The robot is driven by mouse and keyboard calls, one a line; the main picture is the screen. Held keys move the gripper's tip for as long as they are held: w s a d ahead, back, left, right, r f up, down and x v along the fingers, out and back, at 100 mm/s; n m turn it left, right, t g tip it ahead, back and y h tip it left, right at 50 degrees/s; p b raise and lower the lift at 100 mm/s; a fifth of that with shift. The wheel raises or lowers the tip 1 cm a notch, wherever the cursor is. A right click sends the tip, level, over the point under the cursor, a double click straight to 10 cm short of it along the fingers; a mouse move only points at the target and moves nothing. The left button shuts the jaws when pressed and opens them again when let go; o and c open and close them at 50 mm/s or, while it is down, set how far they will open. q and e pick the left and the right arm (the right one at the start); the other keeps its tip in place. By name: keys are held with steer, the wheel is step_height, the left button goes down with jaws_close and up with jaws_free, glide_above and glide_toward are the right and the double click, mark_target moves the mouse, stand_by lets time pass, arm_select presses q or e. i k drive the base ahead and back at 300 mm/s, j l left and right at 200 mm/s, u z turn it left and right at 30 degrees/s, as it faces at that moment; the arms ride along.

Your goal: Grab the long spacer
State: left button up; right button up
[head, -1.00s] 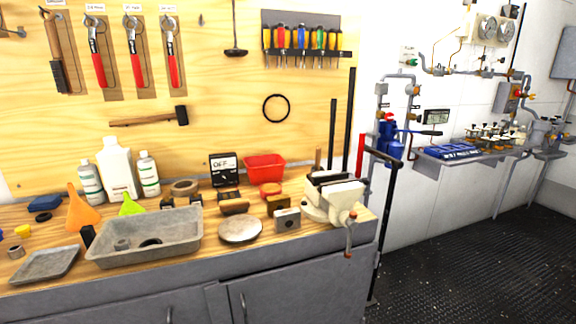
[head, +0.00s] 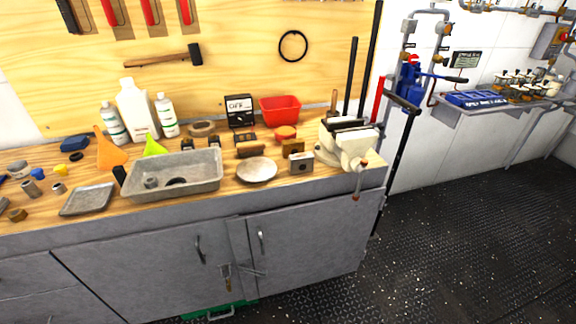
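Several small metal parts lie at the left end of the wooden bench top. Among them are a grey cylindrical piece (head: 32,189), a shorter grey ring-like piece (head: 59,188) and a brownish nut-like piece (head: 17,215). The grey cylindrical piece looks the longest, but I cannot tell for certain which is the long spacer. Another small grey ring (head: 151,181) sits in the grey tray (head: 205,184) beside a dark ring (head: 176,182). Neither of my grippers shows in the head view.
The bench (head: 130,208) also holds a shallow grey tray (head: 87,200), an orange funnel (head: 110,152), white bottles (head: 137,108), a red bin (head: 280,109) and a vise (head: 350,140). Grey cabinets (head: 150,265) stand below. The dark floor (head: 450,240) at right is clear.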

mark_target(31, 188)
steer(key=u, duration=1.85)
